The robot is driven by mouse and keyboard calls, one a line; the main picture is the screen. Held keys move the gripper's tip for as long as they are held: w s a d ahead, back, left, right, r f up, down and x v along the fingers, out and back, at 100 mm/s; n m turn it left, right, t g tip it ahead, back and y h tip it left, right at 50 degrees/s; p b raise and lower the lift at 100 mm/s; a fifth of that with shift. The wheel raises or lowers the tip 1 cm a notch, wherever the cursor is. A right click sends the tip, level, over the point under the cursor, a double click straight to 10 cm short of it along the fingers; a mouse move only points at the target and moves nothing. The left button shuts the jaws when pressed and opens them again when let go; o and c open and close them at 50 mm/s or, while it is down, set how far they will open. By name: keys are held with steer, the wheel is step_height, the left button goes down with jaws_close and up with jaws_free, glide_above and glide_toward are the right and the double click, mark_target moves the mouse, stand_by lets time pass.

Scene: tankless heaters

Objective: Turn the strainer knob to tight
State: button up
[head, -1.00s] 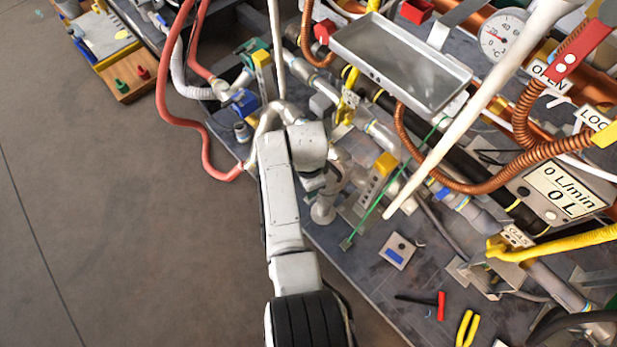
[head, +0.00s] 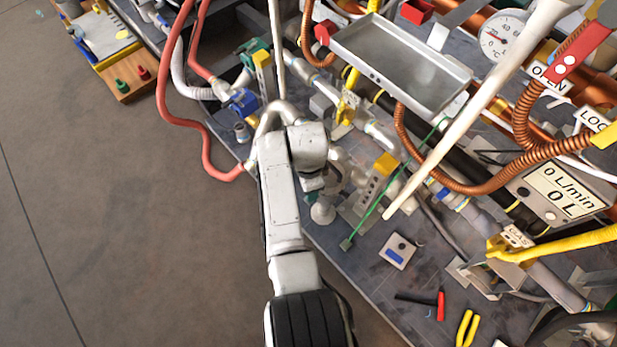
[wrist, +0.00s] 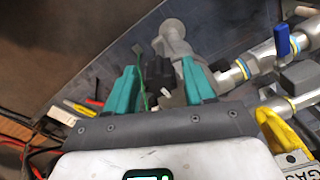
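My gripper (wrist: 160,68) shows in the wrist view with two teal fingers spread wide apart. A dark blocky part (wrist: 159,72) lies between them; I cannot tell whether it is the strainer knob or whether a finger touches it. A grey pipe fitting with a round end (wrist: 174,32), possibly the strainer, stands just beyond the fingertips. No tight marking is readable.
A blue valve handle (wrist: 283,40) is to the right in the wrist view. In the head view, a yellow-topped block (head: 384,166), a green rod (head: 378,204) and a metal tray (head: 400,62) crowd the bench right of my arm. Open floor (head: 120,200) lies left.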

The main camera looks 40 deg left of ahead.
steer(key=shift+o, duration=0.5)
steer(key=shift+r, duration=0.1)
step_height(320, 180, up, 11)
steer(key=p, duration=0.4)
steer(key=shift+f, duration=0.2)
